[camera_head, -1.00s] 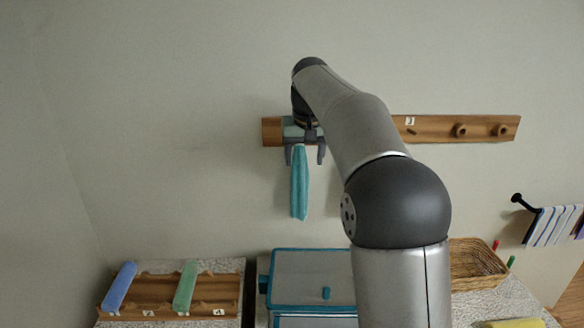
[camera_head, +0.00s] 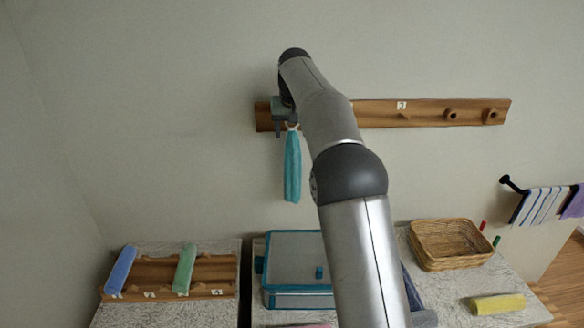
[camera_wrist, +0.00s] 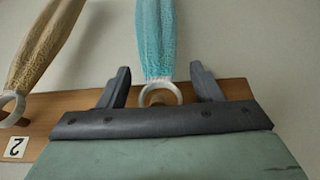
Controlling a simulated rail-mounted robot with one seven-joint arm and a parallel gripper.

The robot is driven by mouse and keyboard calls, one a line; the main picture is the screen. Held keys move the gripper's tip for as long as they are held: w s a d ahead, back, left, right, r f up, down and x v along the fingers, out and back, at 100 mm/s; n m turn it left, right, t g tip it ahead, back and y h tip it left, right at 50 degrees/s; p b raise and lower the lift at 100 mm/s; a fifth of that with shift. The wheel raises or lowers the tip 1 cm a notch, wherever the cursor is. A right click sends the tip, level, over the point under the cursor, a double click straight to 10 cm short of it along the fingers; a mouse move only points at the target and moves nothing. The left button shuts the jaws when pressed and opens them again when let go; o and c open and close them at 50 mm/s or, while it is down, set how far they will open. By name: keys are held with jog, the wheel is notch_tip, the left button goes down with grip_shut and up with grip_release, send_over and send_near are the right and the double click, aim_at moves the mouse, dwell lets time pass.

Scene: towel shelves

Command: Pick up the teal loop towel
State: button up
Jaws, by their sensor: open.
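The teal loop towel (camera_head: 292,168) hangs down from the left part of the wooden wall rack (camera_head: 430,113). In the wrist view the towel (camera_wrist: 156,38) hangs by a white ring on a wooden peg. My gripper (camera_wrist: 160,74) is open, one finger on each side of the towel just by its ring. A gap shows on both sides and neither finger appears to touch it. In the head view my gripper (camera_head: 286,128) is at the rack, partly hidden by my arm.
A tan towel (camera_wrist: 42,45) hangs by its ring near label 2, left in the wrist view. Below are a wooden holder (camera_head: 215,270) with blue and green towels, a teal-edged box (camera_head: 295,262) and a wicker basket (camera_head: 448,243). Striped cloth hangs at right.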

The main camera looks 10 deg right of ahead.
grip_shut()
jog(key=shift+r, duration=0.1)
